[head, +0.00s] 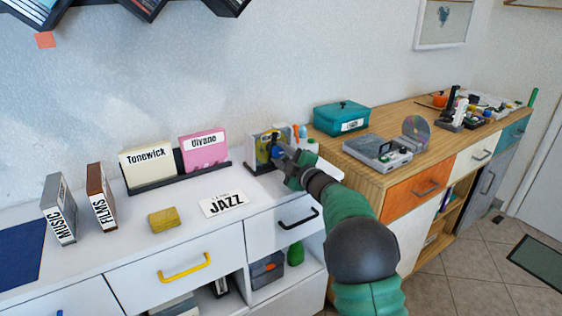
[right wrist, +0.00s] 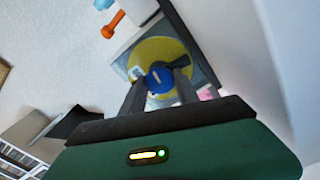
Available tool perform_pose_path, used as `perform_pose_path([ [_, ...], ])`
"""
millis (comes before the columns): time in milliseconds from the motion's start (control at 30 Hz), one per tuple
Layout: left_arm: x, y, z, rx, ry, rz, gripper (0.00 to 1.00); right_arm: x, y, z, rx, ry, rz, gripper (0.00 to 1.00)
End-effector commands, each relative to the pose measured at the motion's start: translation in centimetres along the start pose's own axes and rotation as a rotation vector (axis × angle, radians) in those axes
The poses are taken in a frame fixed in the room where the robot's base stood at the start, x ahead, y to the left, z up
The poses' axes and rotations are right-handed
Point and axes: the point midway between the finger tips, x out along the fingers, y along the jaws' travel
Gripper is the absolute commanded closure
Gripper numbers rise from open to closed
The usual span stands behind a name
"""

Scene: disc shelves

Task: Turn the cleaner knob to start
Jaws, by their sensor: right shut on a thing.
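The disc cleaner (head: 263,139) stands at the right end of the white cabinet's top, against the wall. Its grey body (right wrist: 204,60) and round yellow face (right wrist: 165,48) fill the upper middle of the right wrist view. A blue knob (right wrist: 158,80) sits at the front of the yellow face; in the head view it is small and partly covered by my gripper. My right gripper (right wrist: 160,86) is shut on the blue knob, one finger on each side. In the head view my right gripper (head: 283,160) reaches the cleaner from the front right. My left gripper is not in view.
Tonewick (head: 147,167) and Uivane (head: 203,150) cases stand left of the cleaner. A JAZZ card (head: 224,203) and yellow sponge (head: 163,217) lie in front. Right, a wooden cabinet holds a teal box (head: 341,117) and a grey player (head: 377,152). Bottles (head: 299,134) stand beside the cleaner.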

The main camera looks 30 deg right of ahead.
Motion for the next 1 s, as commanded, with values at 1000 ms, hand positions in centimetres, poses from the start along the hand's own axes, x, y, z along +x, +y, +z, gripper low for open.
perform_pose_path([
  [1000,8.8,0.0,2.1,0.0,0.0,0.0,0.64,0.1,-1.5,0.5,-0.963,0.004,-0.014,1.0],
])
